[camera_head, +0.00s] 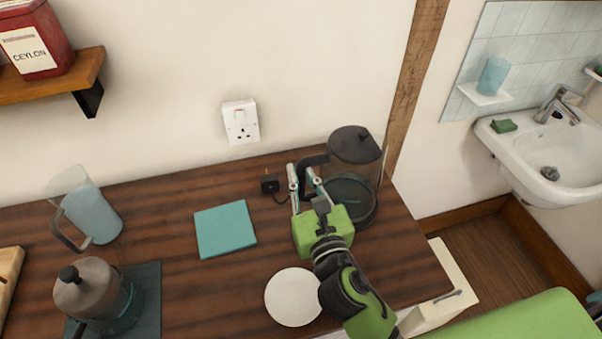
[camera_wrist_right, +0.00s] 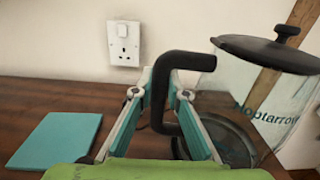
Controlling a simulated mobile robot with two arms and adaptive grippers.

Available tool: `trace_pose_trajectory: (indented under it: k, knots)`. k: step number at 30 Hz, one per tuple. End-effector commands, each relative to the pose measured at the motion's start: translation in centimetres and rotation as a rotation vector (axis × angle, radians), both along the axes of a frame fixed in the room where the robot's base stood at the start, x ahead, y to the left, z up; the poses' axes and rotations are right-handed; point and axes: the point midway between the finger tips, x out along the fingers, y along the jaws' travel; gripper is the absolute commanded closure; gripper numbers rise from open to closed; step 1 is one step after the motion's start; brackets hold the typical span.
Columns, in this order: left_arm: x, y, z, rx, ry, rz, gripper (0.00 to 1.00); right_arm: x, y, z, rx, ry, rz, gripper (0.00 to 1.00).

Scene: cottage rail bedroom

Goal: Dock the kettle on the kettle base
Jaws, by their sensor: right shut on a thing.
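The kettle (camera_head: 368,170) has a clear body, a dark lid and a black handle. It is at the back right of the wooden worktop, and in the right wrist view (camera_wrist_right: 250,85) it stands upright. My right gripper (camera_head: 303,175) is shut on its handle (camera_wrist_right: 164,85), with one finger on each side. The dark round kettle base (camera_head: 365,218) is under or just in front of the kettle, partly seen through the clear body. I cannot tell whether the kettle touches it. My left gripper is not in view.
A black plug (camera_head: 270,186) with a cord lies below the wall socket (camera_head: 240,121). A teal square mat (camera_head: 225,229) and a white disc (camera_head: 293,297) lie left of my arm. The worktop ends right of the kettle.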

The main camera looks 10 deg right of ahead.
Motion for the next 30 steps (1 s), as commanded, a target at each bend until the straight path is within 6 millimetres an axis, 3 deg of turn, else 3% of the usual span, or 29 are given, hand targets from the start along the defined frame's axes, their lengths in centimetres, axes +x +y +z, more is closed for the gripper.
trace_pose_trajectory:
  k: [30]
  knots:
    - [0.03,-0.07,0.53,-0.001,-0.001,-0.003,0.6,-0.01,0.01,0.33,-0.004,-0.007,0.001,1.0]
